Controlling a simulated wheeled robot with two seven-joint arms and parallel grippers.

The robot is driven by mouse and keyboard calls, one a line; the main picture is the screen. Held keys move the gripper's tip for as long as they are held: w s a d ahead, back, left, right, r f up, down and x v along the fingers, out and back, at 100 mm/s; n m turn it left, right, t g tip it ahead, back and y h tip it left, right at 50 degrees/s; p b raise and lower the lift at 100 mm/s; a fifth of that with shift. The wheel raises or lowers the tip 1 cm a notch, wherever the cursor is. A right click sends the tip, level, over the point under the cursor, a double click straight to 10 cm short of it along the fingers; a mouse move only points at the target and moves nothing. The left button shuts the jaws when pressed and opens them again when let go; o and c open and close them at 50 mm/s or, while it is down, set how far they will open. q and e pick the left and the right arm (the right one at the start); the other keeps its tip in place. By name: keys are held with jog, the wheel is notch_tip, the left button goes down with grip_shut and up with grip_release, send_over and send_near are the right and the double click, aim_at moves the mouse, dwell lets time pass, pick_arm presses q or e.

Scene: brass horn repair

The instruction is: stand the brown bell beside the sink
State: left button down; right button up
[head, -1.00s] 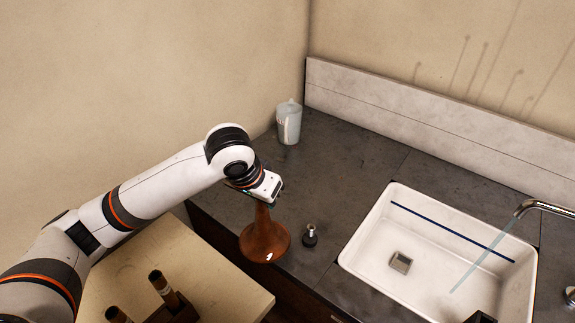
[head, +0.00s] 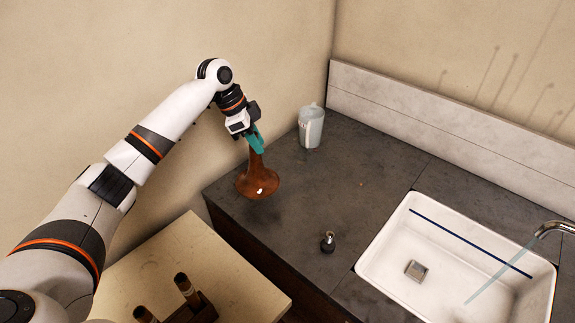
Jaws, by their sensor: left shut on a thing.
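The brown bell (head: 258,182) is upright, wide flare down, over the left end of the dark counter. I cannot tell whether its rim touches the counter. My left gripper (head: 257,143), with teal fingers, is shut on the bell's narrow top. The white sink (head: 390,243) is set into the counter at the right, with the bell well to its left. My right gripper is not in view.
A whitish jug (head: 311,127) stands at the back of the counter. A small dark stopper-like thing with a metal top (head: 328,242) stands between bell and sink. A tap (head: 553,228) runs at the right. A pale table (head: 190,245) carries a brown rack (head: 190,309).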

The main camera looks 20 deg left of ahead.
aim_at(258, 162)
pick_arm(q)
notch_tip(258, 162, down, 3)
jog(key=shift+r+p, duration=0.15)
jog(key=shift+p, duration=0.15)
jog(key=shift+f, duration=0.65)
notch_tip(258, 162, down, 2)
jog(key=shift+f+p, duration=0.15)
jog(key=shift+p, duration=0.45)
jog(key=shift+f, duration=0.5)
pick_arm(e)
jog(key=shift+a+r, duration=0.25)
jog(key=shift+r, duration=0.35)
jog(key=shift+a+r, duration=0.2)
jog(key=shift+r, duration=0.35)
pick_arm(q)
jog(key=c, duration=1.2)
grip_release()
jog(key=shift+f, duration=0.1)
jog(key=shift+o, duration=0.2)
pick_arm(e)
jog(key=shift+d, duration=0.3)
